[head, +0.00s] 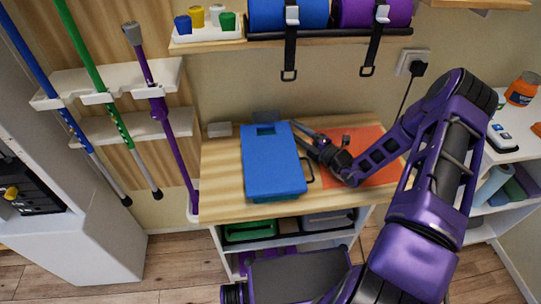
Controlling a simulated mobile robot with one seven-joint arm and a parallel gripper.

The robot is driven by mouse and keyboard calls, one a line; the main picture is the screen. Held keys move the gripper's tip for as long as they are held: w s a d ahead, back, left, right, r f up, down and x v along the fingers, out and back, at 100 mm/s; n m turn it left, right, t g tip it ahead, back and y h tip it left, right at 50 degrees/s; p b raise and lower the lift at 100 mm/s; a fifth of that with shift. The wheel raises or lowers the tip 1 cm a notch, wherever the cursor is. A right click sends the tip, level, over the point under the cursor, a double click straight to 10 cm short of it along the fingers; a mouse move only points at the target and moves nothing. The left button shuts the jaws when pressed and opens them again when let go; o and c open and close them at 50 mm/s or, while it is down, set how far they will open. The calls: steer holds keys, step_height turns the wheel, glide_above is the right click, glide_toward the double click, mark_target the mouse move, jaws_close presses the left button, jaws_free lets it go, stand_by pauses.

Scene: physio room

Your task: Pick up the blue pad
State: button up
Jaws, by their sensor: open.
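The blue pad (272,170) is a flat blue slab lying on the wooden table, left of its middle. A darker teal edge shows beneath its front side, and a dark handle-like loop (309,171) shows at its right; I cannot tell what these belong to. My gripper (296,131) is open beside the pad's upper right corner, its fingers pointing left toward the pad's far end. I cannot tell whether a finger touches the pad. Nothing shows between the fingers.
An orange sheet (375,175) lies on the wooden table (222,205) under my arm. A small grey box (219,129) stands at the back left. Upright poles hang on the left rack (70,90). Rolled mats sit on the wall shelf above. A white shelf unit stands at right.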

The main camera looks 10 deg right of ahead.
steer(key=shift+w+a, duration=0.1)
steer(key=shift+w, duration=0.1)
jaws_close()
stand_by(0.4)
step_height(320, 180, up, 10)
steer(key=p, duration=0.1)
stand_by(0.4)
